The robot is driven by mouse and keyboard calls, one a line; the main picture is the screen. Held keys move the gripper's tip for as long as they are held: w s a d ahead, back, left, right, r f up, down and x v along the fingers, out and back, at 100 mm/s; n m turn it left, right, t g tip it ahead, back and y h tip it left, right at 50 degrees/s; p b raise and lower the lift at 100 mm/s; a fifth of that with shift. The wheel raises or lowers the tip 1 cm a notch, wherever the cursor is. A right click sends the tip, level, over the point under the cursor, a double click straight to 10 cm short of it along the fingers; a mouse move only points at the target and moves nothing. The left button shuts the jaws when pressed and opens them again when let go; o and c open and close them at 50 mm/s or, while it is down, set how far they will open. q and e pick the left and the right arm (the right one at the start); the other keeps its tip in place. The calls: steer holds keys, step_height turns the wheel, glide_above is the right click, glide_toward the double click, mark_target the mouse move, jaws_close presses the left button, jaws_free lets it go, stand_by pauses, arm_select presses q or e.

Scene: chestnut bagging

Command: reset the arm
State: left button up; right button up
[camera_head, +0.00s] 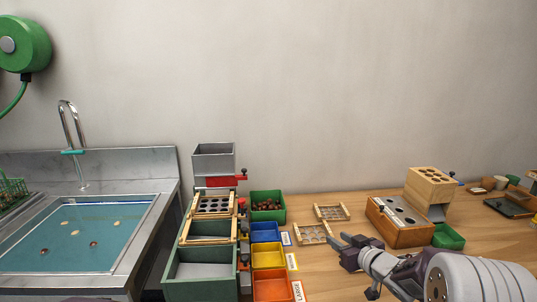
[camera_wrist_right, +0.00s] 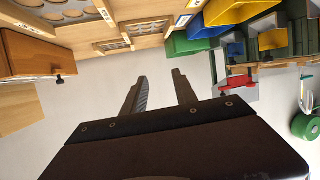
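My right gripper (camera_head: 346,242) comes in from the lower right in the head view, above the wooden table (camera_head: 372,198). Its two fingers are apart and nothing shows between them. In the right wrist view the open right gripper (camera_wrist_right: 160,82) has only pale wall behind its fingers. My left arm and gripper are outside both views.
Wooden sieve frames (camera_head: 312,233) lie by the gripper, left of a wooden block with holes (camera_head: 400,222). Blue (camera_head: 265,231), yellow (camera_head: 268,254) and orange bins (camera_head: 271,286) stand further left. A green bin (camera_head: 268,197) holds chestnuts. A water-filled sink (camera_head: 75,235) is at far left.

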steer(key=s+a+f+m+g+h, duration=0.15)
steer(key=s+f+g, duration=0.3)
steer(key=s, duration=0.55)
steer(key=s+a+f+m+g+h, duration=0.15)
steer(key=s+f+g, duration=0.3)
steer(key=s, duration=0.45)
steer(key=s+a+f+m+g+h, duration=0.1)
steer(key=s+a+f+g, duration=0.15)
steer(key=s+f, duration=0.55)
step_height(320, 180, up, 22)
steer(key=s+d+p, duration=0.1)
steer(key=s+p, duration=0.1)
steer(key=p, duration=1.8)
steer(key=shift+r+g, duration=0.15)
steer(key=shift+g, duration=0.2)
